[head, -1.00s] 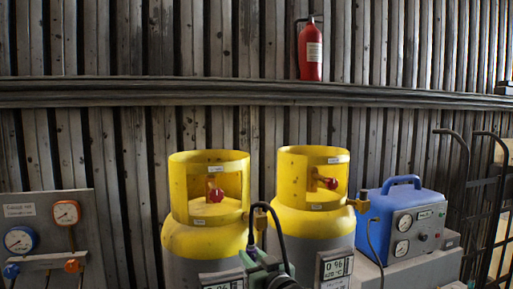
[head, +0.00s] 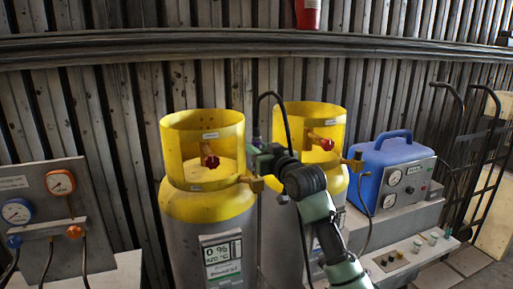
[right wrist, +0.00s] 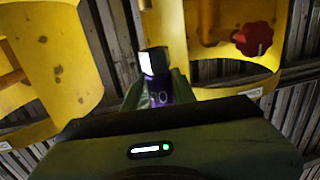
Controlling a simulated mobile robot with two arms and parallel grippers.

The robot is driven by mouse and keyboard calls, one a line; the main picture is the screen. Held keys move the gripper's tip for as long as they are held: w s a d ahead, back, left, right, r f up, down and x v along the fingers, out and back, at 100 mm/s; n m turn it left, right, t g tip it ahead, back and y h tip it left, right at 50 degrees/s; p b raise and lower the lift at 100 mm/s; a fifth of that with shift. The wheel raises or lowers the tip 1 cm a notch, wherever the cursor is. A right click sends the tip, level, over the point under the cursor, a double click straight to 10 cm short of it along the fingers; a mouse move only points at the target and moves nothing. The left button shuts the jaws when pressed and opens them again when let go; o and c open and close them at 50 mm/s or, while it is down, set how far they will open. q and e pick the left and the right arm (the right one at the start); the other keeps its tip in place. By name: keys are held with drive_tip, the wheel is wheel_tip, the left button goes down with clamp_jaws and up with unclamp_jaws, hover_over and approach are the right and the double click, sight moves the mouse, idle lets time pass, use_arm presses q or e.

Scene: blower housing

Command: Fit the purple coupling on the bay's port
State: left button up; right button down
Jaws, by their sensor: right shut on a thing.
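My right gripper (head: 256,160) is in front of the gap between two yellow-topped cylinders, near the left cylinder's brass port (head: 252,183). In the right wrist view it is shut on a purple coupling (right wrist: 158,92); a pale block shows at the far end. In the head view the coupling is hard to make out. The right cylinder's brass port (head: 355,163) points right. I cannot tell which port is the bay's, or whether the coupling touches one. My left gripper is not in view.
The left cylinder (head: 180,205) and right cylinder (head: 338,115) stand close beside my right gripper. A blue machine (head: 372,165) sits to the right, a gauge panel (head: 40,185) to the left. A hand truck (head: 485,170) leans at far right.

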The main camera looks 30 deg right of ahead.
drive_tip(key=f, duration=0.1)
drive_tip(key=f+b, duration=0.1)
drive_tip(key=shift+w+f, duration=0.3)
drive_tip(key=shift+f, duration=0.05)
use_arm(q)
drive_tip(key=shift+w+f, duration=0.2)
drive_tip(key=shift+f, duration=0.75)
use_arm(e)
drive_tip(key=shift+r, duration=0.2)
drive_tip(key=shift+s+r, duration=0.1)
drive_tip(key=shift+s, duration=0.25)
use_arm(q)
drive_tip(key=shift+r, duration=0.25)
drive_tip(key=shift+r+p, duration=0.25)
drive_tip(key=shift+p, duration=0.15)
use_arm(e)
drive_tip(key=shift+w, duration=0.15)
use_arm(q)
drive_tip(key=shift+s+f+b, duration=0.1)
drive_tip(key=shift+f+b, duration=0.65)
use_arm(e)
drive_tip(key=shift+f, duration=1.75)
drive_tip(key=c, duration=1.1)
unclamp_jaws()
drive_tip(key=shift+r, duration=0.1)
